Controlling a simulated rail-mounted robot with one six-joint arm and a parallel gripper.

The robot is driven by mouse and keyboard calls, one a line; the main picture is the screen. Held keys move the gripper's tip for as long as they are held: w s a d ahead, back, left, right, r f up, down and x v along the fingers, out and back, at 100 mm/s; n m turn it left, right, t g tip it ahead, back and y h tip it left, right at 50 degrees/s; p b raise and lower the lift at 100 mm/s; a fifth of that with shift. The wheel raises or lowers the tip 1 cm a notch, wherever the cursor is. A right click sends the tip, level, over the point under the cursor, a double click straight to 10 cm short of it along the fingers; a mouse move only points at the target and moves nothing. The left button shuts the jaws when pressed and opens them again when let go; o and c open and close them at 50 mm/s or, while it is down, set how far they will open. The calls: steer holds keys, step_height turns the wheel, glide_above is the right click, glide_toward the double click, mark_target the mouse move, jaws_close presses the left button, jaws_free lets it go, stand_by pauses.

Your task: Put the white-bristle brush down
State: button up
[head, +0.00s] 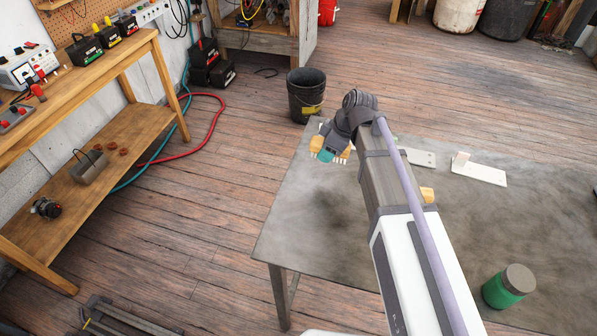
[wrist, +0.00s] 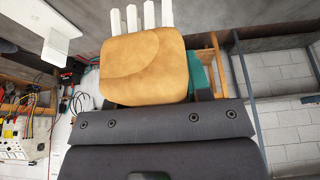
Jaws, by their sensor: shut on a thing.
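My gripper (head: 327,155) is at the far left end of the grey table (head: 300,215), with teal showing at its fingers. It is shut on the white-bristle brush (head: 343,152), which has a tan body and white bristles. In the wrist view the brush (wrist: 145,65) fills the middle, its bristles pointing to the top of the picture. One teal finger (wrist: 202,75) shows beside it; the rest of the grip is hidden behind the brush. I cannot tell whether the brush touches the table.
White L-shaped brackets (head: 479,170) lie on the table right of my arm. A green jar with a grey lid (head: 509,287) stands near the front. A tan object (head: 427,195) is partly hidden by my arm. A black bucket (head: 306,95) stands beyond the table. The table's left part is clear.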

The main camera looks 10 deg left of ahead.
steer(key=shift+d, duration=0.1)
steer(key=b, duration=0.7)
glide_above(323, 179)
steer(key=d, duration=0.1)
step_height(323, 179, down, 7)
steer(key=shift+d+r, duration=0.1)
steer(key=shift+r, duration=0.1)
step_height(323, 179, down, 4)
steer(key=b, duration=0.3)
steer(key=shift+r, duration=0.35)
steer(key=shift+f, duration=0.15)
steer(key=o, duration=0.8)
steer(key=shift+o, duration=0.2)
steer(key=shift+s, duration=0.1)
